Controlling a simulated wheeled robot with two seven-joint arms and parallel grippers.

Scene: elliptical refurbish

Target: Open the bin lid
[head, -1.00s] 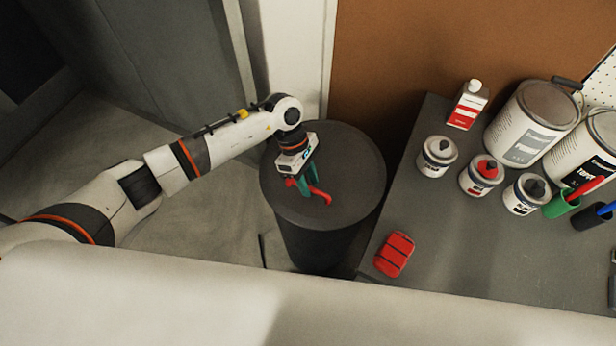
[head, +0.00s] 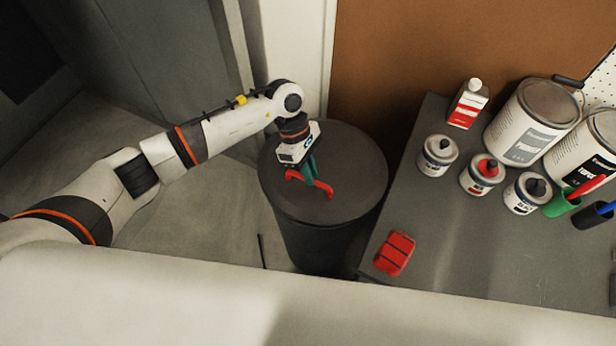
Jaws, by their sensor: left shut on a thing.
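The bin (head: 318,248) is a dark grey cylinder standing on the floor left of the table. Its round dark lid (head: 350,165) lies on top and covers it. A red handle (head: 321,187) stands on the lid. My left gripper (head: 309,175), with green fingers, is over the lid and shut on the red handle. The fingers hide part of the handle. My right gripper is not in view.
A grey table (head: 460,250) stands right of the bin, close to it. A brown board (head: 430,50) and white post stand behind.

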